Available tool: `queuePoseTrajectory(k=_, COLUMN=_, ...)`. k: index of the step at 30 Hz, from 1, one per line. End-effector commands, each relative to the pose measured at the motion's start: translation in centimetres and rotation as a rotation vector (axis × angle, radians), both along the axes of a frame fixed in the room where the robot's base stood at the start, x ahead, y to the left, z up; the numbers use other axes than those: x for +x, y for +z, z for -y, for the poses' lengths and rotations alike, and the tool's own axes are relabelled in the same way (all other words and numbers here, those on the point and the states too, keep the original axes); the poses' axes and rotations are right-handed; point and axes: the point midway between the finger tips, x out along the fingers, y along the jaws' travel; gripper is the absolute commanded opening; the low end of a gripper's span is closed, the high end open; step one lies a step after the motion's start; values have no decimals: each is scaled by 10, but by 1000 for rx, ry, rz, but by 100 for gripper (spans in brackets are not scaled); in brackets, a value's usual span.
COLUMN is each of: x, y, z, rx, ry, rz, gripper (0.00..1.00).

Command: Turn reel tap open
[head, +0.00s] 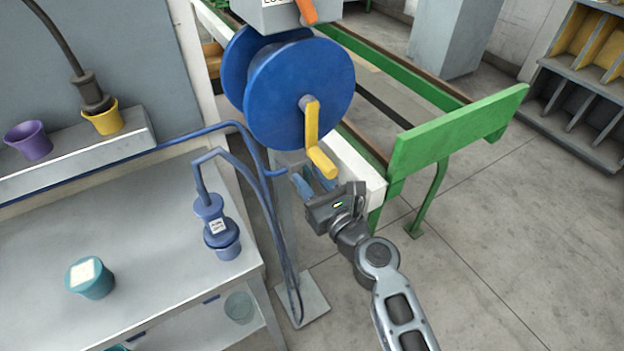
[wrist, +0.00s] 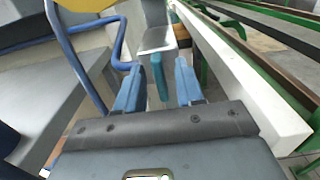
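The blue reel (head: 300,92) stands on a post, with a yellow crank (head: 313,125) on its face. A blue pipe (head: 238,126) bends down beside the reel and ends near my gripper. My gripper (head: 310,180) is just below the crank, its two blue fingers apart. In the wrist view, a small teal-blue lever (wrist: 158,76), which looks like the reel tap, shows between the fingers of my gripper (wrist: 158,88). Gaps show on both sides of it; I cannot tell whether it is between the fingertips or just beyond them. In the head view I cannot make out the tap.
A grey bench (head: 120,245) with a blue tool (head: 218,228) and a teal pot (head: 90,278) stands at left. A green frame (head: 455,135) with a white beam end stands right behind my gripper. Hoses hang along the post.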

Motion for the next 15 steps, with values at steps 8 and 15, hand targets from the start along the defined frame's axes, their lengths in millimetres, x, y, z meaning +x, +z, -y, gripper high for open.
queuePoseTrajectory(k=8, x=0, y=0, z=0, rx=-1, ry=-1, rz=1, gripper=31)
queuePoseTrajectory(k=15, x=0, y=0, z=0, rx=-1, ry=-1, rz=1, gripper=8)
